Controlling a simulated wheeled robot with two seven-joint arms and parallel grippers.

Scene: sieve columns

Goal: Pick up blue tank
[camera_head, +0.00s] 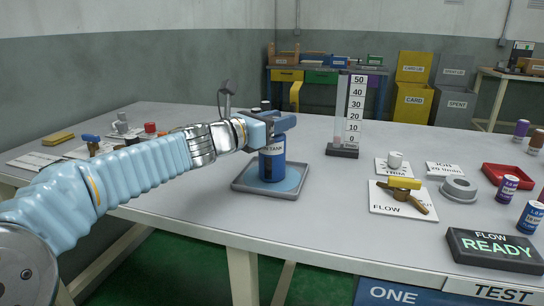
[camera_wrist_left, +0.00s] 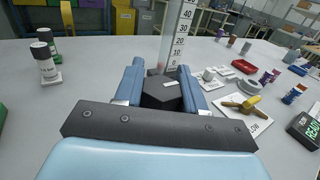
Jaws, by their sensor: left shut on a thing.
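The blue tank (camera_head: 271,166) is an upright blue cylinder with a white label band, standing in a grey tray (camera_head: 249,189) with a light blue inside. My left gripper (camera_head: 276,124) reaches it from the left and is shut around its top. In the left wrist view my left gripper (camera_wrist_left: 162,88) has its two blue fingers on either side of the tank's dark cap (camera_wrist_left: 161,92). The fingers hide part of the tank's top. I cannot tell whether the tank's bottom touches the tray. My right gripper is in neither view.
A level scale (camera_head: 354,110) stands behind the tank to the right. A yellow-handled valve (camera_head: 403,184) on a FLOW card, a grey ring (camera_head: 459,188), a red tray (camera_head: 502,174) and a READY display (camera_head: 494,248) lie to the right. Bare table lies between tray and FLOW card.

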